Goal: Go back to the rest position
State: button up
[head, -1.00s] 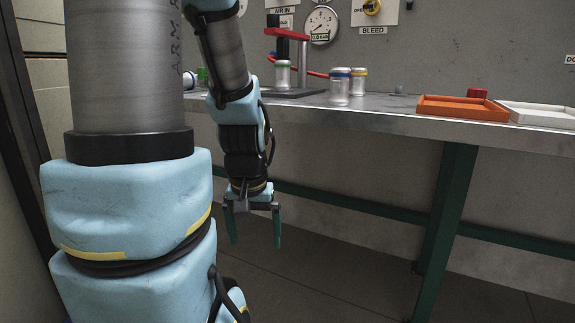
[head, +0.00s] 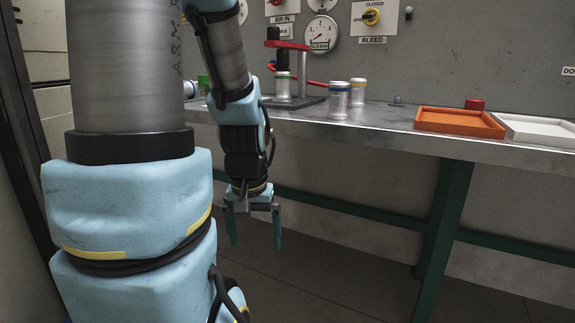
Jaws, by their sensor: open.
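My gripper (head: 254,228) hangs at the end of my arm, pointing down, in front of the workbench and below the level of its top. Its two green fingers are apart, with nothing between them. The gripper is clear of the bench and of every object on it.
The metal workbench (head: 395,128) has green legs (head: 445,225). On it stand a red-armed press (head: 295,85) holding a casting, a blue-banded casting (head: 339,101), a yellow-banded casting (head: 358,93), an orange tray (head: 458,122) and a white tray (head: 540,131). Floor below is clear.

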notch_tip(320, 180, up, 31)
jog(key=p, duration=2.9)
